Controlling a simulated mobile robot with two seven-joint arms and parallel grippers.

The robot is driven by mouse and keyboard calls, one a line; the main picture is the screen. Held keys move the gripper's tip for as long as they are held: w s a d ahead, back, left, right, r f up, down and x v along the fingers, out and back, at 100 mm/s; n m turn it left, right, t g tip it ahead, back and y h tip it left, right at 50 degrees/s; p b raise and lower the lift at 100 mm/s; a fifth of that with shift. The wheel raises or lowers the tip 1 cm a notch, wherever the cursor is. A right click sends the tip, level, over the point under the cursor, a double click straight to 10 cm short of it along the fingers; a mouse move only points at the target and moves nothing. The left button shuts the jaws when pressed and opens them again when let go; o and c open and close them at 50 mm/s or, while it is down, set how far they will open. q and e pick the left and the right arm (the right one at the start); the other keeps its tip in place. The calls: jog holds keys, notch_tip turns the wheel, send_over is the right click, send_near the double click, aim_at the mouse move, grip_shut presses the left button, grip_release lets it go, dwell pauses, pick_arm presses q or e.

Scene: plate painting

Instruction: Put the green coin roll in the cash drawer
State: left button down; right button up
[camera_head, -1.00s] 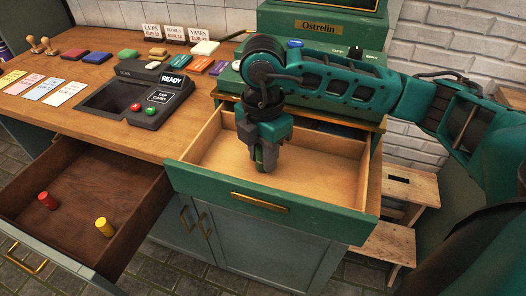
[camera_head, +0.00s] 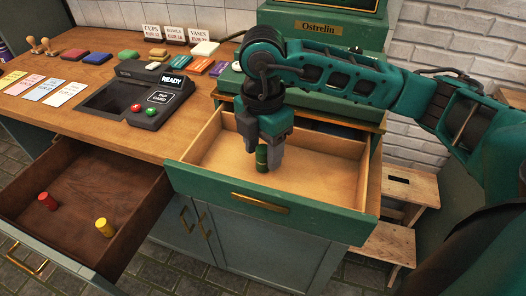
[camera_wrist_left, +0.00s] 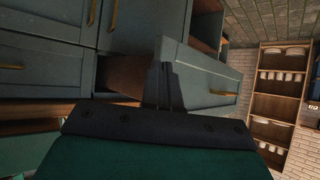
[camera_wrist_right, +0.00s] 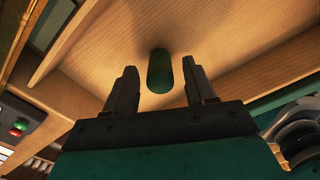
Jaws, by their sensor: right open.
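The green coin roll (camera_head: 262,158) stands upright in the open cash drawer (camera_head: 325,175), on its light wooden floor. My right gripper (camera_head: 263,163) is open above it, pointing down, with the fingers on either side. In the right wrist view the coin roll (camera_wrist_right: 160,72) shows between and beyond the open fingertips, with gaps on both sides. My left gripper (camera_wrist_left: 165,75) shows only in the left wrist view, its fingers together and nothing visible between them, in front of grey cabinet drawers.
A dark lower drawer (camera_head: 75,205) at the left is open and holds a red roll (camera_head: 47,201) and a yellow roll (camera_head: 104,227). A card terminal (camera_head: 140,95) sits on the wooden counter. The cash drawer has free floor to the right.

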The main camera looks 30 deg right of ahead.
aim_at(263, 148)
notch_tip(263, 148, up, 11)
jog(key=shift+f+p, duration=0.15)
jog(key=shift+p, duration=0.15)
jog(key=shift+f, duration=0.1)
dwell(0.4)
